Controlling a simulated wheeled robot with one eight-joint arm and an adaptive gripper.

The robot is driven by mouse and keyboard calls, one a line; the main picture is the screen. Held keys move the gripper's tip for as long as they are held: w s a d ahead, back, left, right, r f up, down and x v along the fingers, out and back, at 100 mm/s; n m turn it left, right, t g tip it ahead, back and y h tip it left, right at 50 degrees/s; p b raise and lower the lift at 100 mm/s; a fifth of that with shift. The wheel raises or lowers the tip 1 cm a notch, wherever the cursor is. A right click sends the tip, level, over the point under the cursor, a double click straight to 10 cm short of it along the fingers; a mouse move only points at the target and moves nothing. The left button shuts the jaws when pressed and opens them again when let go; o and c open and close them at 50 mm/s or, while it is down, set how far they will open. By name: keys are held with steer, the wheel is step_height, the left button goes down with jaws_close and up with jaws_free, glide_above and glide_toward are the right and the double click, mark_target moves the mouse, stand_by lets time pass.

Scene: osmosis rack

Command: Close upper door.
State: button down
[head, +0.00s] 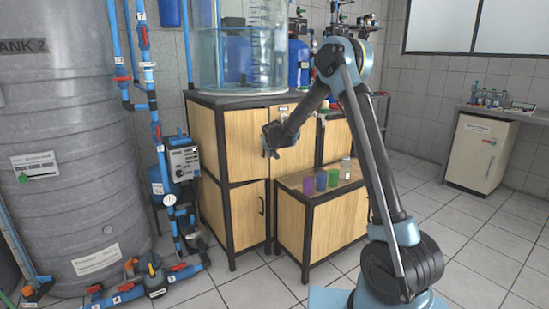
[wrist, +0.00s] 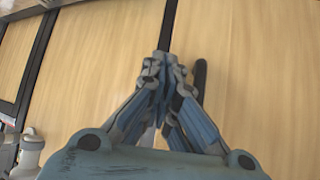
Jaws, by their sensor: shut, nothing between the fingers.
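The upper door (head: 243,146) is a pale wood panel in a dark frame, on the upper front of the cabinet in the head view. It looks flush or nearly flush with the frame; I cannot tell whether a small gap is left. My gripper (head: 269,140) is in front of its right edge and hides part of it. In the wrist view my gripper (wrist: 160,58) is shut and empty, its fingertips close to a wood panel (wrist: 95,65). A dark upright bar, probably a handle (wrist: 200,78), shows just right of the fingers. Contact cannot be told.
The lower door (head: 245,218) below looks shut. A lower cabinet at right carries several coloured cups (head: 321,180). A clear tank (head: 240,60) stands on top. Pipes and a grey tank (head: 75,150) fill the left.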

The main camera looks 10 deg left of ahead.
steer(key=shift+w+a, duration=0.35)
steer(key=shift+w, duration=0.35)
steer(key=shift+w+a, duration=0.35)
steer(key=shift+w, duration=0.35)
